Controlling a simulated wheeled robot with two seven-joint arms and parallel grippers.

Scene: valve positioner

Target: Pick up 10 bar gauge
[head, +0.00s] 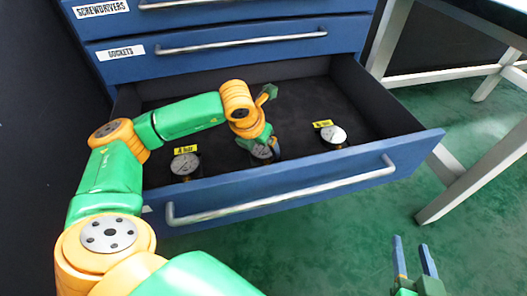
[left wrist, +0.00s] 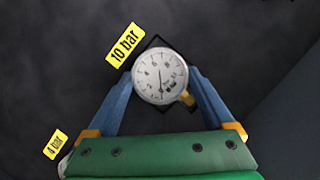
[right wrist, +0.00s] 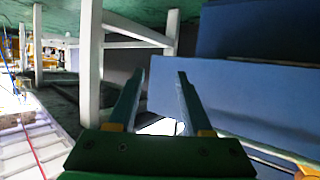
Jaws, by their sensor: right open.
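The 10 bar gauge (left wrist: 160,77) is a round white dial with a small brass fitting, on a dark square base beside a yellow "10 bar" label (left wrist: 125,45). In the head view this gauge (head: 262,152) is the middle one in the open drawer, partly hidden by my left wrist. My left gripper (left wrist: 161,78) has one blue finger on each side of the dial, very close to its rim; whether they touch it is unclear. My right gripper (head: 412,246) is open and empty, low outside the drawer at the right; its fingers also show in the right wrist view (right wrist: 161,72).
A gauge labelled "4 bar" (head: 185,164) stands left in the drawer and another labelled gauge (head: 333,135) right. The drawer's front wall (head: 300,185) with its handle lies nearest me. Closed drawers rise behind. A white-legged table (head: 475,165) stands at the right.

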